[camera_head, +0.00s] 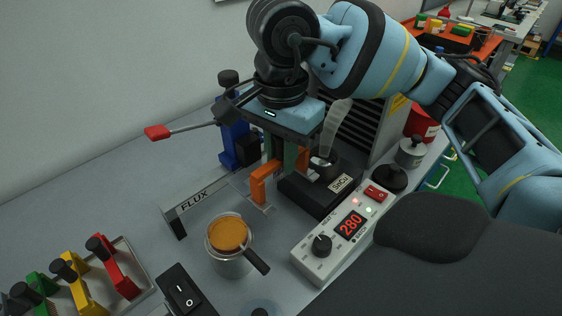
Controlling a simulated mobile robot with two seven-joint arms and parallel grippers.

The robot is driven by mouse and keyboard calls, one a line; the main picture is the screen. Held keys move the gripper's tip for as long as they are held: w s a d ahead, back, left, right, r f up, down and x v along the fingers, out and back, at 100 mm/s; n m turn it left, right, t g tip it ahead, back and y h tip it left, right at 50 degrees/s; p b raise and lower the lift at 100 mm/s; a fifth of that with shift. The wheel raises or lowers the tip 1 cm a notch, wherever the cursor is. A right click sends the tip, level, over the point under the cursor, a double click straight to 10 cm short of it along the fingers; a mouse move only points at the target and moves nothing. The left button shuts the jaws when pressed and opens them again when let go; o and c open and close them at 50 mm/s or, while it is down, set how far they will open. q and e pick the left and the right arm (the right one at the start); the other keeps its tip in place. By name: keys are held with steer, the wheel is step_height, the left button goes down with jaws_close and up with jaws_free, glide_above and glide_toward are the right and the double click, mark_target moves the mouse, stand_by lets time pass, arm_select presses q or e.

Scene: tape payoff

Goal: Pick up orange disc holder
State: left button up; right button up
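My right gripper (284,176) points down over the bench, its two orange-ended fingers spread apart. No object shows clearly between the fingers. A silver cup (228,262) with a round orange top (228,232) and a dark handle stands in front of the gripper and a little left, apart from it. I cannot tell whether this orange round is the disc holder; no other orange disc shows clearly near the gripper. My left gripper is not in view.
A FLUX bracket (196,197) stands left of the fingers. A black SnCu unit (315,198) is close behind and right. A control box (330,246) reading 280 is in front. A red-tipped lever (158,132) sticks out left. Coloured clamps (118,270) stand at lower left.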

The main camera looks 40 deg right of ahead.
jaws_close()
steer(key=shift+r, duration=0.15)
steer(key=shift+r, duration=0.5)
steer(key=shift+s+d+r, duration=0.1)
steer(key=shift+s+r, duration=0.1)
steer(key=shift+r, duration=0.4)
steer(key=shift+s+r, duration=0.15)
steer(key=shift+r, duration=0.45)
steer(key=s+d+b, duration=0.1)
steer(key=s+d, duration=0.1)
steer(key=s, duration=0.5)
steer(key=s+d+r, duration=0.1)
steer(key=s+d, duration=0.1)
steer(key=s, duration=0.5)
steer(key=shift+s+d+r+b, duration=0.15)
steer(key=shift+s+d+b, duration=0.15)
steer(key=shift+b, duration=0.1)
